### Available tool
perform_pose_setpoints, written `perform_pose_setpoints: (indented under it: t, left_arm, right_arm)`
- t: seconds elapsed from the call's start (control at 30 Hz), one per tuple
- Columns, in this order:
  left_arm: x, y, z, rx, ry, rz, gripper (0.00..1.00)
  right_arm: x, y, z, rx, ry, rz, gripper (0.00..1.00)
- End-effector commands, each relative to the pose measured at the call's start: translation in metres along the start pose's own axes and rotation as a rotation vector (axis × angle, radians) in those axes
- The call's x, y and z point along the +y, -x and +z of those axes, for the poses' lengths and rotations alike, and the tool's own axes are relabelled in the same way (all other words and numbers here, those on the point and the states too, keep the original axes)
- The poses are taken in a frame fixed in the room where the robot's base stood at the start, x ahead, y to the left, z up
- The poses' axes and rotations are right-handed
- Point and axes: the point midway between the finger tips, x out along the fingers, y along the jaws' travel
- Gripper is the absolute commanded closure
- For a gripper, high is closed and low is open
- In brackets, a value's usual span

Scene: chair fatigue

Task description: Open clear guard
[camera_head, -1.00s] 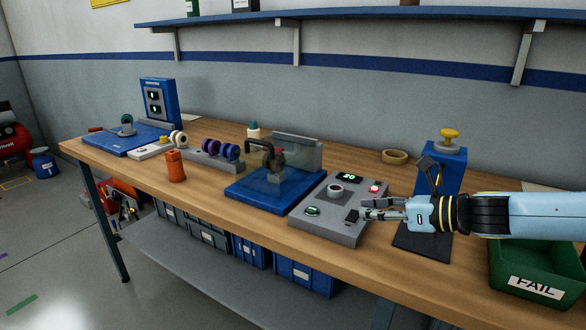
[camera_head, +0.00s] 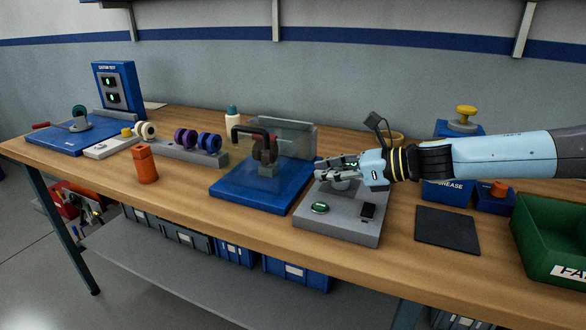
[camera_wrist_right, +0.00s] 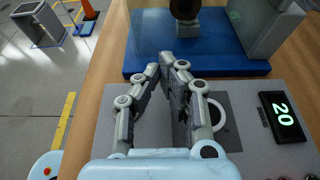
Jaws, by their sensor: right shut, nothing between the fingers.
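The clear guard (camera_head: 297,143) is a see-through box with a dark handle (camera_head: 250,133), standing on a blue base (camera_head: 240,190) in the middle of the bench. A dark red and grey part shows through it. My right gripper (camera_head: 322,170) is shut and empty. It hangs above the grey control box, just right of the guard, with its fingers pointing left. In the right wrist view, its fingertips (camera_wrist_right: 168,62) show near the front edge of the blue base (camera_wrist_right: 150,60). My left gripper is not in view.
The grey control box (camera_head: 335,228) has a green button, and its display (camera_wrist_right: 283,117) reads 20. A black pad (camera_head: 447,228) and a green FAIL bin (camera_head: 550,240) are at the right.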

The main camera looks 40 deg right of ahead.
Motion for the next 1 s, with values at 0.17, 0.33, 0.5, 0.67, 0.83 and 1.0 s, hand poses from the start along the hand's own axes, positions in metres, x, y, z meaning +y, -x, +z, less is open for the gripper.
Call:
perform_pose_setpoints:
  t: [0.17,0.33,0.5,0.67,0.83,1.0]
  left_arm:
    - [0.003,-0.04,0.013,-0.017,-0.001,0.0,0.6]
    - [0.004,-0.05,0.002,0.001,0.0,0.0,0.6]
    - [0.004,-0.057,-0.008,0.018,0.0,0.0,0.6]
    - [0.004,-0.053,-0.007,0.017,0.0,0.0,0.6]
    - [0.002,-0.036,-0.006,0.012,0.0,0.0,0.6]
    - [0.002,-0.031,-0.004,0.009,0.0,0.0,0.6]
  right_arm:
    - [0.001,-0.025,-0.008,-0.002,0.003,0.003,1.0]
    - [0.001,-0.04,-0.002,-0.006,0.002,0.003,1.0]
    - [0.0,-0.055,0.0,-0.008,-0.003,-0.002,1.0]
    - [0.0,-0.075,0.003,-0.008,-0.006,-0.001,1.0]
    - [0.0,-0.065,0.028,-0.001,0.0,0.001,1.0]
    - [0.0,-0.061,0.037,-0.001,-0.002,0.001,1.0]
